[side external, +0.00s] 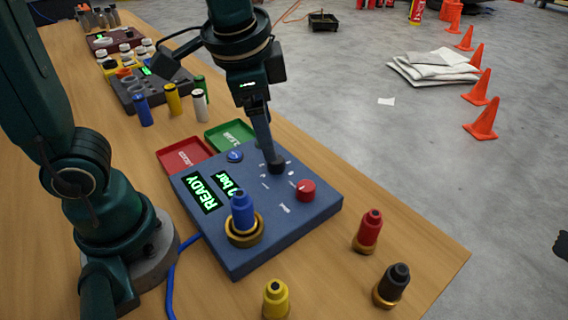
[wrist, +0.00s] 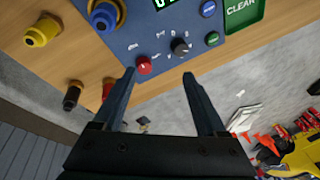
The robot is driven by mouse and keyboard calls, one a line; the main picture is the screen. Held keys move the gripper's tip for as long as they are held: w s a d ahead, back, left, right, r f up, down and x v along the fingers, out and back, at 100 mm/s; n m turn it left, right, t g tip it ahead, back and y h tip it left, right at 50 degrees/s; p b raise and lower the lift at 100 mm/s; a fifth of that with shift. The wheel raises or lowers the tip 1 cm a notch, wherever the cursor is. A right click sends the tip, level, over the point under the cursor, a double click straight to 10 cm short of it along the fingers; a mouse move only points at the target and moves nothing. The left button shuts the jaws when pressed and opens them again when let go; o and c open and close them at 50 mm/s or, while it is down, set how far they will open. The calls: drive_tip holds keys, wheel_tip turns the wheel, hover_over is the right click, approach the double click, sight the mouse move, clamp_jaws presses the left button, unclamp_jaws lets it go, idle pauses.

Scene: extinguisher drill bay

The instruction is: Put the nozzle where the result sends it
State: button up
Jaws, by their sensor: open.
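A blue nozzle (side external: 243,210) stands upright in the brass socket (side external: 244,234) of a blue test box (side external: 262,255); it shows in the wrist view (wrist: 103,15). The box's screen (side external: 206,192) reads READY and what looks like 0 bar. The box has a red knob (side external: 305,190), a black knob (side external: 276,166) and a blue button (side external: 235,155). A red tray (side external: 184,155) and a green tray (side external: 230,135) lie behind it; the wrist view shows CLEAR on the green one (wrist: 240,12). My gripper (wrist: 159,75) is open and empty, above the box near the knobs.
Yellow (side external: 276,299), red (side external: 369,231) and black (side external: 392,285) nozzles stand on the wooden table near its front right edge. Small coloured cylinders (side external: 172,99) and a grey rack (side external: 135,90) stand farther back. A blue cable (side external: 172,275) runs left from the box.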

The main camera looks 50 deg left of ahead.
sight(241, 207)
drive_tip(key=s+d+g, duration=0.1)
drive_tip(key=s, duration=0.1)
drive_tip(key=s+d+g, duration=0.1)
drive_tip(key=s, duration=0.1)
drive_tip(key=s+d+h, duration=0.1)
drive_tip(key=s, duration=0.1)
drive_tip(key=shift+s+r+m+g, duration=0.15)
drive_tip(key=shift+r+m+g, duration=0.15)
drive_tip(key=shift+m+g, duration=0.1)
drive_tip(key=f, duration=0.4)
drive_tip(key=shift+s+d, duration=0.15)
drive_tip(key=shift+s, duration=0.15)
drive_tip(key=shift+f, duration=3.05)
clamp_jaws()
